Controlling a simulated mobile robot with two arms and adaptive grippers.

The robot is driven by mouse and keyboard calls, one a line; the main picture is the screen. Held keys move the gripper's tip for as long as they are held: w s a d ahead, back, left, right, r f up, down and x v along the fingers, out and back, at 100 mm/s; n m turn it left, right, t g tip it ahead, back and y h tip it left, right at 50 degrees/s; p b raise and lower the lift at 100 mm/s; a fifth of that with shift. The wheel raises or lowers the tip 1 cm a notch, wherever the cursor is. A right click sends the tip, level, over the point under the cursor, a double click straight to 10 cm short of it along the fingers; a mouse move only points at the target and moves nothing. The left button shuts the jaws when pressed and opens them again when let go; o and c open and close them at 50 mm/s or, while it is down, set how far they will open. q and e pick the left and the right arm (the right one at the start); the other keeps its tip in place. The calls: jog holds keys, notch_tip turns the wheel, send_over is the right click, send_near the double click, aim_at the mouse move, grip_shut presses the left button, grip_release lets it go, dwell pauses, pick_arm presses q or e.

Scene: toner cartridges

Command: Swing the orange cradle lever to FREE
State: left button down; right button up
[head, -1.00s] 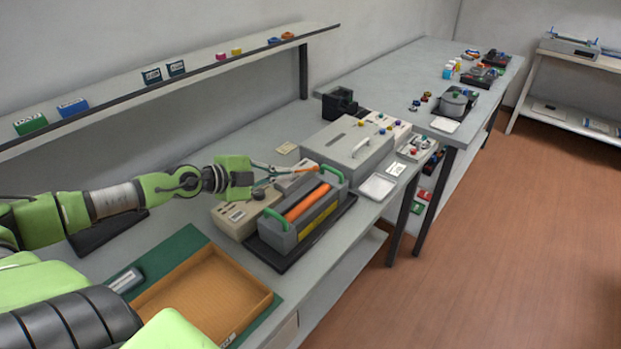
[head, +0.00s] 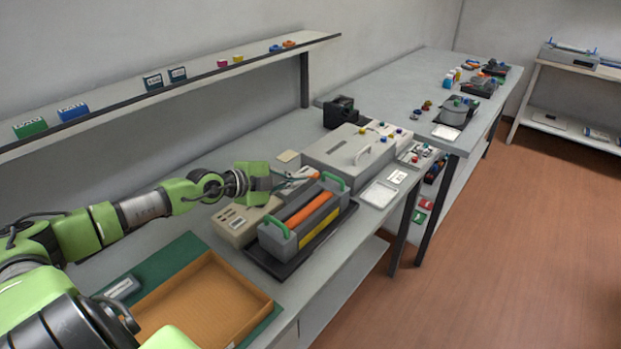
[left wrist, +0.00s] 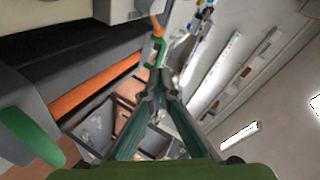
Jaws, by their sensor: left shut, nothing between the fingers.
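The toner cartridge (head: 283,239), grey with an orange roller and two green handles, sits in a dark cradle (head: 277,266) on the bench. A small orange piece, apparently the cradle lever (head: 315,175), shows by its far end, partly hidden behind my left gripper (head: 304,178). In the left wrist view an orange lever (left wrist: 156,27) with green below it stands just beyond the fingertips (left wrist: 160,78). The left fingers are shut and empty; I cannot tell whether they touch the lever. The FREE marking is not readable. My right gripper is not in view.
A beige control box (head: 238,222) stands left of the cartridge. An orange-brown tray (head: 203,308) lies on a green mat in front. A shelf (head: 200,76) runs above.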

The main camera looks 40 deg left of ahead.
aim_at(310, 177)
pick_arm(q)
jog(key=x, duration=0.5)
jog(key=shift+r, duration=0.1)
jog(key=shift+w+a+f+b, duration=0.45)
jog(key=shift+w+f+b, duration=0.15)
jog(key=shift+w+f, duration=0.2)
jog(key=shift+w+a+f, duration=0.4)
jog(key=shift+w+a, duration=0.1)
jog(key=shift+w, duration=0.15)
